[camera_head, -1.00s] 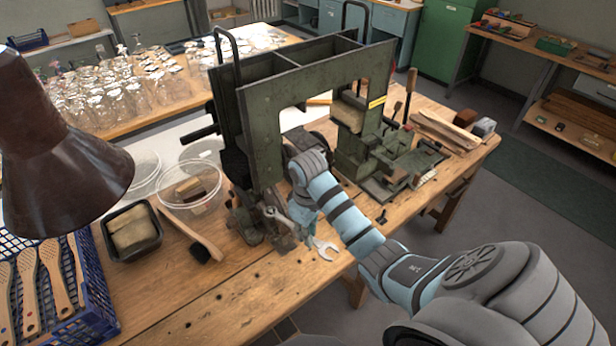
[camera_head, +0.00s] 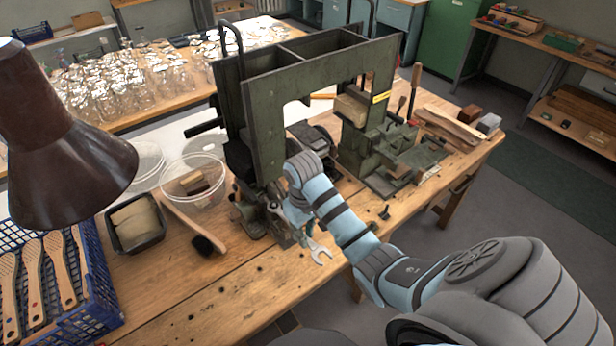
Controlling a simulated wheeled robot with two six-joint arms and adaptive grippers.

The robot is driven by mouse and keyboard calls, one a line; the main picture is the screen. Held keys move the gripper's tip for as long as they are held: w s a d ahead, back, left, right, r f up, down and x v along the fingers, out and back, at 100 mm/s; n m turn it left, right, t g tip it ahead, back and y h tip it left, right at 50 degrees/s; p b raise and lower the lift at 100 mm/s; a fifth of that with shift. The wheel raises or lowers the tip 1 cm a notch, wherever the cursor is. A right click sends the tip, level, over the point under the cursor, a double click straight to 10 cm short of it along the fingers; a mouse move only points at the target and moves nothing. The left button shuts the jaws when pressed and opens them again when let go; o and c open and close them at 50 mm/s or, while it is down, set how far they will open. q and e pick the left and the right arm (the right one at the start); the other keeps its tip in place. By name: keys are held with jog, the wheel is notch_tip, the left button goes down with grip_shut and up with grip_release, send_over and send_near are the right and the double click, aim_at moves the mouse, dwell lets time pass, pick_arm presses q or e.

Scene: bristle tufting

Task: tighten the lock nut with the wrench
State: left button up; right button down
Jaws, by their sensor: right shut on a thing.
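The wrench (camera_head: 319,253) is grey metal; its open jaw sticks out over the wooden bench at the foot of the green machine (camera_head: 262,115). My right gripper (camera_head: 291,220) is shut on the wrench at the machine's front lower corner, where a small dark metal fitting (camera_head: 252,217) stands. The gripper is small here and partly hidden by my own blue-grey arm. The lock nut cannot be made out, so I cannot tell whether the wrench's other end touches it. My left gripper is not in view.
A clear bowl (camera_head: 207,205) with wooden blocks, a dark tray (camera_head: 110,236) and a wooden-handled brush (camera_head: 203,244) lie left of the machine. A blue crate (camera_head: 103,290) with paddle brushes and a brown lamp (camera_head: 60,150) are further left.

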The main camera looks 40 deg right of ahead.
jog(key=w+a+m, duration=0.2)
jog(key=a+m, duration=0.5)
jog(key=a, duration=0.1)
jog(key=shift+w+a+m, duration=0.15)
jog(key=shift+w+m, duration=0.1)
jog(key=shift+m, duration=0.15)
dwell(1.1)
jog(key=shift+s+d+n, duration=0.45)
jog(key=shift+d+n, duration=0.25)
jog(key=shift+n, duration=0.1)
jog(key=shift+s+d+n, duration=0.3)
jog(key=shift+d+n, duration=0.2)
jog(key=shift+d, duration=0.1)
dwell(0.3)
